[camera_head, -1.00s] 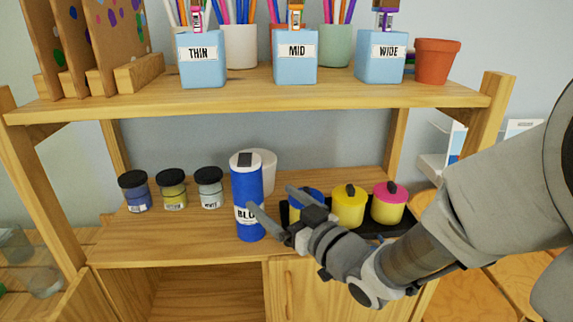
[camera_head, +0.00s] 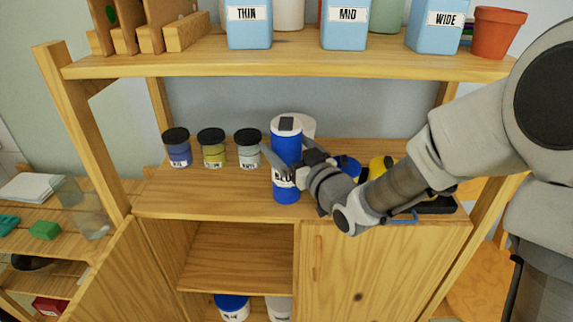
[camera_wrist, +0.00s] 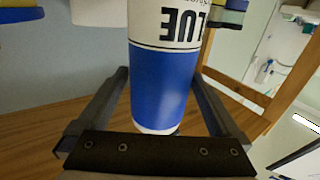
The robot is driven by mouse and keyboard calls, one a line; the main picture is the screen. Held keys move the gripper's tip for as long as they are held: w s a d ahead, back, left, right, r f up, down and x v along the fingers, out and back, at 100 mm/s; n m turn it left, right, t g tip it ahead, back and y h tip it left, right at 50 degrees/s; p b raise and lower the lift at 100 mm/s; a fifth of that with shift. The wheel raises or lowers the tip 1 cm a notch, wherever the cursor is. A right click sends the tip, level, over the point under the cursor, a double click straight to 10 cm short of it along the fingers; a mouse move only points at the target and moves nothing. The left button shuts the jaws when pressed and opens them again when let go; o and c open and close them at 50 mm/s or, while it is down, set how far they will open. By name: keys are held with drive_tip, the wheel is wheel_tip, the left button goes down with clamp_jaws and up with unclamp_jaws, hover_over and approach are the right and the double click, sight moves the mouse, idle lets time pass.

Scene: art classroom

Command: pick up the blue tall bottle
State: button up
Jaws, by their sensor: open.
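The tall blue bottle (camera_head: 286,194) stands upright near the front of the middle shelf, with a pale cap and a white label band. In the wrist view the bottle (camera_wrist: 163,90) appears upside down, with part of its lettering readable as "LUE". My gripper (camera_head: 284,152) is open around the bottle at label height, one finger crossing in front of it. In the wrist view the gripper's fingers (camera_wrist: 158,80) lie on either side of the bottle. Whether a finger touches it is unclear. The far finger is mostly hidden in the head view.
Small jars (camera_head: 247,150) line the shelf to the left. A dark tray (camera_head: 440,204) with yellow and blue pots sits at right, partly behind my arm. The upper shelf (camera_head: 280,66) overhangs.

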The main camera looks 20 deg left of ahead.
drive_tip(key=shift+w+a, duration=0.15)
drive_tip(key=shift+a, duration=0.05)
clamp_jaws()
drive_tip(key=shift+r, duration=0.1)
